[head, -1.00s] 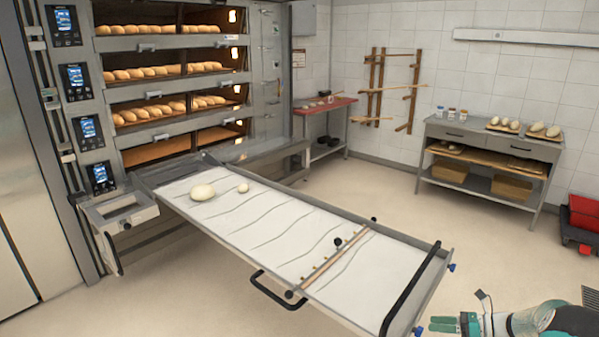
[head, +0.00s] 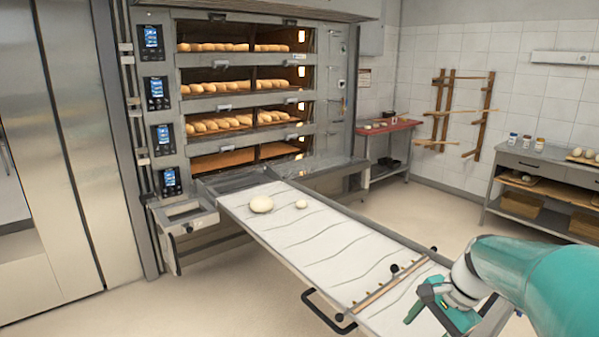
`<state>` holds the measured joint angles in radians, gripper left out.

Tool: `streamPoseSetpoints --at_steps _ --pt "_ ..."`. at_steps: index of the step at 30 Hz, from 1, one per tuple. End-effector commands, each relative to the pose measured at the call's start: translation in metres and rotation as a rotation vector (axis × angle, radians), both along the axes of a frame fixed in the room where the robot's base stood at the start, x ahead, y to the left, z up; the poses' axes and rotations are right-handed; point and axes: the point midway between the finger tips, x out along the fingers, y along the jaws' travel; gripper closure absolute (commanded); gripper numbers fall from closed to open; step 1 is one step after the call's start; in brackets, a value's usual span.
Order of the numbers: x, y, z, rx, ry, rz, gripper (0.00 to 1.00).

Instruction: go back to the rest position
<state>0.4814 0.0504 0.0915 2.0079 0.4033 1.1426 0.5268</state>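My gripper (head: 428,318) and my teal arm (head: 540,280) reach in from the lower right of the head view. The gripper is over the near right end of the long loader belt (head: 290,222). I see nothing held in it, but its fingers are seen at an angle and I cannot tell whether they are open or shut. A large dough ball (head: 261,204) and a small dough ball (head: 301,204) lie apart on the far part of the belt. My arm hides the belt's right end.
The deck oven (head: 240,100) with bread on several decks stands behind the loader. A wooden bar (head: 388,287) crosses the belt, and a black handle (head: 328,312) juts from its near side. A red-topped table (head: 390,127) and a side table (head: 545,165) stand farther back. Floor at lower left is clear.

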Motion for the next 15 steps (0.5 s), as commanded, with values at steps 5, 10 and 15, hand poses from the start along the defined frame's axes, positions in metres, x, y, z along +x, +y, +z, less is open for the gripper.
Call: streamPoseSetpoints --at_steps 5,10,15 --pt "-0.037 0.036 0.028 -0.166 -0.124 0.239 0.44" --pt "-0.074 0.062 0.045 -0.312 -0.240 0.462 0.44" --pt "-0.111 0.080 0.055 -0.452 -0.360 0.682 0.44"
